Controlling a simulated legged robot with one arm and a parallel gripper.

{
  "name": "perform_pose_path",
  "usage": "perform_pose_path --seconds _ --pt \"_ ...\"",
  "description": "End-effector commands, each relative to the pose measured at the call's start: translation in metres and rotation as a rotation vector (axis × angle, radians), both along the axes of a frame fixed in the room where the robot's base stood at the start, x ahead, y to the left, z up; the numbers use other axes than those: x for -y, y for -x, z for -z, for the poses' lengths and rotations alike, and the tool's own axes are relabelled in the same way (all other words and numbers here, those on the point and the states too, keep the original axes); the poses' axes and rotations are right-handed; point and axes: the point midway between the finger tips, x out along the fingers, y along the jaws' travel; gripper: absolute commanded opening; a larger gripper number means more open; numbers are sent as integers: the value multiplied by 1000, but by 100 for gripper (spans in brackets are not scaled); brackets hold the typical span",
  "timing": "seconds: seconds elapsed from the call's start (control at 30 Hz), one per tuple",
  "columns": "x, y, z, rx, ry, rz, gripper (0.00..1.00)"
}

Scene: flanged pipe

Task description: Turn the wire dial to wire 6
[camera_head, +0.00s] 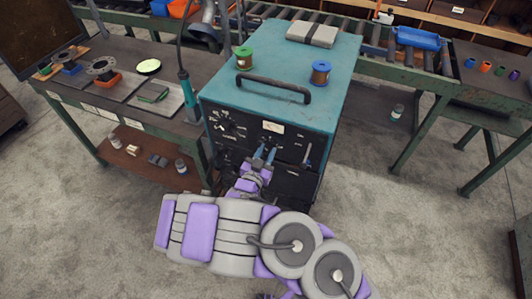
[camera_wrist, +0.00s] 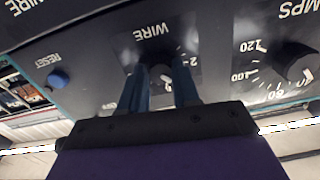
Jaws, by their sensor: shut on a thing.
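The teal and black machine (camera_head: 270,100) stands in the middle of the head view, its dark front panel facing me. The wire dial (camera_wrist: 160,72) is a dark knob under an upside-down "WIRE" label in the wrist view. My gripper (camera_wrist: 160,86) has its two blue fingers on either side of this knob, shut on it. The fingers hide most of the dial's markings; only part of the scale, with what looks like a 2, shows, so I cannot read its setting. In the head view my gripper (camera_head: 264,156) reaches the panel's middle and covers the dial.
The amps dial (camera_wrist: 297,62) is right of my gripper in the wrist view. A blue reset button (camera_wrist: 58,78) is to the left. Green (camera_head: 243,58) and brown (camera_head: 320,72) spools and a black handle (camera_head: 273,88) are on the machine's top.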

Motion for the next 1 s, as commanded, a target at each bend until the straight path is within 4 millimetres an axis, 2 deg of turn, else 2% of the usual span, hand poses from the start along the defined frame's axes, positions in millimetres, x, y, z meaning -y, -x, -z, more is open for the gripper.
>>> perform_pose_path --seconds 0.03,0.2,0.57,1.0 --pt "2 1 1 0 1 8 16" --pt "1 1 1 -1 2 9 0" --pt "1 1 2 10 -44 8 0" --pt "0 2 3 112 -336 9 0"
